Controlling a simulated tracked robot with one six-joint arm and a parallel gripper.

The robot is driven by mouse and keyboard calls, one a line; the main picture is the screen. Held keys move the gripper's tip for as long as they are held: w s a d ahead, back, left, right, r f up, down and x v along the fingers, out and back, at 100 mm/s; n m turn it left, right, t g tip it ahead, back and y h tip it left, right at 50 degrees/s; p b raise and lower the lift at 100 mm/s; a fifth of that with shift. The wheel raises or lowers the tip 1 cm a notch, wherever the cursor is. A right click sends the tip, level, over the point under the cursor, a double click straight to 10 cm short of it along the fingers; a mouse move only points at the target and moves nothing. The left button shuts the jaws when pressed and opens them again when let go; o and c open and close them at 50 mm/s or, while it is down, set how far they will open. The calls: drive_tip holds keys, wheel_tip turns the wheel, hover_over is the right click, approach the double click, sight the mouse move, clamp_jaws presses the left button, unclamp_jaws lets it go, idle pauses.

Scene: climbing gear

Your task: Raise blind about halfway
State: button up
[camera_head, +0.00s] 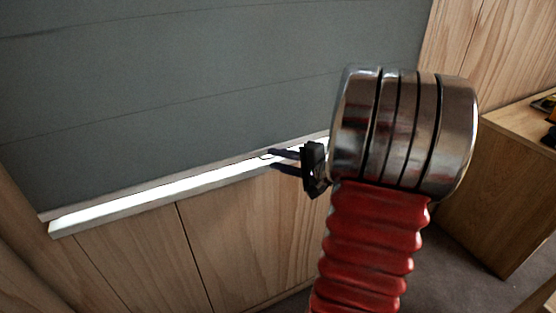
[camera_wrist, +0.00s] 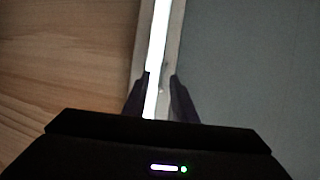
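The dark grey blind (camera_head: 220,85) hangs almost down to the white sill (camera_head: 62,229) in the head view. A bright strip of light shows between its thin pale bottom edge and the sill. My gripper (camera_head: 270,159) is at the right part of this bottom edge, its fingers pointing left. In the wrist view, my gripper (camera_wrist: 160,77) has its two dark fingers apart, with the bright strip and the pale edge of the blind (camera_wrist: 240,70) between them. A small pale piece at that edge lies between the fingers. I cannot tell whether either finger touches it.
Wood panelling (camera_head: 250,230) surrounds the window below and to the right. A wooden cabinet (camera_head: 505,190) stands at the right with dark and yellow items on top, cut off by the frame. Dark carpet shows on the floor at lower right.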

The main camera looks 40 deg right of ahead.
drive_tip(key=shift+w, duration=0.1)
drive_tip(key=shift+c, duration=0.3)
clamp_jaws()
idle(1.1)
